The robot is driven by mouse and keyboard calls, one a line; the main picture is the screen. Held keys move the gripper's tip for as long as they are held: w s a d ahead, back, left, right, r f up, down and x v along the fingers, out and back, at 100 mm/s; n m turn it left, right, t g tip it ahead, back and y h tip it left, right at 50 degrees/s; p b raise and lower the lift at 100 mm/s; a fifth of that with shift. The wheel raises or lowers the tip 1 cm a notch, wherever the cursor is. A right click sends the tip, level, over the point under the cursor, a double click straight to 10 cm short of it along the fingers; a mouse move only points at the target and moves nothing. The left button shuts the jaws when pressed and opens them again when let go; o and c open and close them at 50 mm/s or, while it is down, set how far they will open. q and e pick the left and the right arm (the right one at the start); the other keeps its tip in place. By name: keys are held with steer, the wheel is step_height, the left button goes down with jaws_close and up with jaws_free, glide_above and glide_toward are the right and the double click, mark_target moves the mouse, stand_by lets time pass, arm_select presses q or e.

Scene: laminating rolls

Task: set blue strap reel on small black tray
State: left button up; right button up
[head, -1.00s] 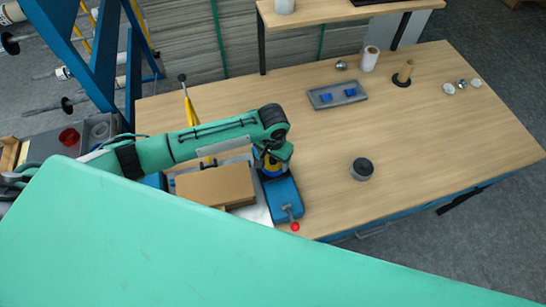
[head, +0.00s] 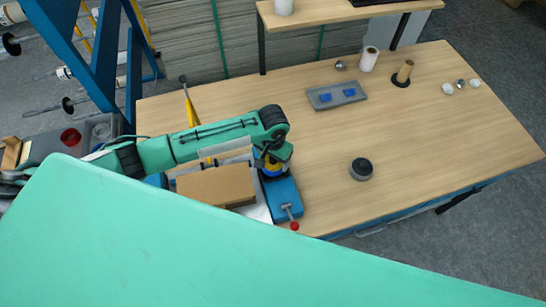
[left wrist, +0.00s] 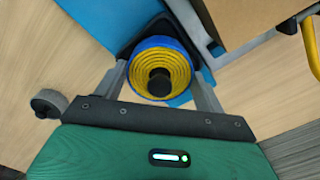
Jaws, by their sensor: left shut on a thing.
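The blue strap reel (left wrist: 160,68), blue outside with yellow coils and a black core, sits between the two fingers of my left gripper (left wrist: 162,85) in the left wrist view. In the head view my left gripper (head: 270,167) points down over the blue base at the table's front, and the reel (head: 264,163) shows only partly beneath it. A dark, square-cornered surface, possibly the small black tray (left wrist: 127,46), shows beside and behind the reel on the blue base; I cannot tell whether the reel touches it. My right gripper is not in view.
A cardboard box (head: 215,186) stands close left of the gripper. A red-knobbed lever (head: 294,225) is in front. A dark-topped roll (head: 361,168) and a grey tray with blue pieces (head: 338,96) lie to the right. The table's middle right is mostly clear.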

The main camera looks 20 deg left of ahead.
arm_select(q)
steer(key=shift+f, duration=0.6)
steer(key=o, duration=0.8)
step_height(320, 180, up, 6)
steer(key=p, duration=0.6)
steer(key=shift+r, duration=2.55)
